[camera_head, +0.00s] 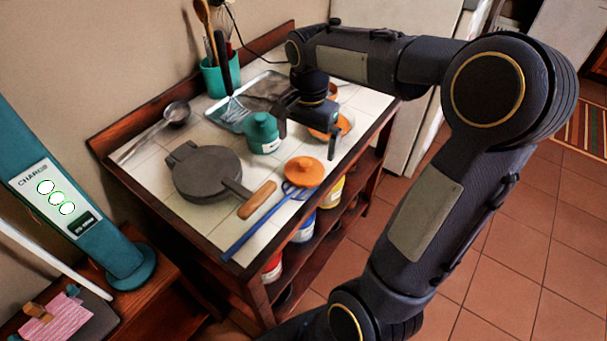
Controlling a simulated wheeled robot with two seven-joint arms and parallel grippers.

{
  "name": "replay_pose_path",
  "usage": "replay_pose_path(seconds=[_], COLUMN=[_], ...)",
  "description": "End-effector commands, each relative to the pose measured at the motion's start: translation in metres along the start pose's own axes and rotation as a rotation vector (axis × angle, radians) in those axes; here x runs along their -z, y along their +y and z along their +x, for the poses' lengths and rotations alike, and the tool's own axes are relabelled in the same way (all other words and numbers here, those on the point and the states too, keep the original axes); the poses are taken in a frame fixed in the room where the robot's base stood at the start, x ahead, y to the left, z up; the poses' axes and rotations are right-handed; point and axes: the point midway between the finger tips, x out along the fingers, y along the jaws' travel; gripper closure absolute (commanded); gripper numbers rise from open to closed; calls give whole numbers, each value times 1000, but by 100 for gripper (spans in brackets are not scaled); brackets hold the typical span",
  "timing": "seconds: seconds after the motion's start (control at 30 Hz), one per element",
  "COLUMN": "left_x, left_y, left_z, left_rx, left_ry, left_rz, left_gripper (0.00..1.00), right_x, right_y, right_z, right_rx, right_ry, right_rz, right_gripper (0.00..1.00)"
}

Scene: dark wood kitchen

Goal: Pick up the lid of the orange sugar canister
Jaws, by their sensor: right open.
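An orange round lid with a small knob (304,172) is near the right front edge of the tiled counter, by the head of a blue-handled tool. I cannot tell whether a canister body is under it. Another orange rounded thing (344,125) is partly hidden behind my right gripper, so I cannot tell what it is. My right gripper (307,134) is open and points down above the counter, behind the orange lid and right of a teal canister (262,134). It appears empty and apart from the lid. My left gripper is not in view.
A grey round press (206,172) with a wooden handle and the blue-handled tool (258,226) lie at the front. A ladle (176,112), a metal tray (232,114) and a teal utensil pot (219,78) are farther back. Cans stand on the shelf below.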

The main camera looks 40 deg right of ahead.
Motion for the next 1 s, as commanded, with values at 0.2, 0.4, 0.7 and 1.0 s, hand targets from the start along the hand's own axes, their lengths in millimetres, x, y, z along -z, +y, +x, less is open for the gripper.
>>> replay_pose_path(seconds=[0.2,0.4,0.7,1.0], left_x=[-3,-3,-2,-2], left_y=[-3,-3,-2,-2], left_z=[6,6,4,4], left_rx=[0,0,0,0], left_ry=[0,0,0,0], left_rz=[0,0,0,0], left_gripper=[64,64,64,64], right_x=[15,14,9,10], right_y=[-8,-7,-8,-8], right_z=[22,43,85,91], right_rx=[-50,-49,-48,-45], right_ry=[11,11,11,12], right_rz=[94,93,92,91], right_gripper=[0,0,0,0])
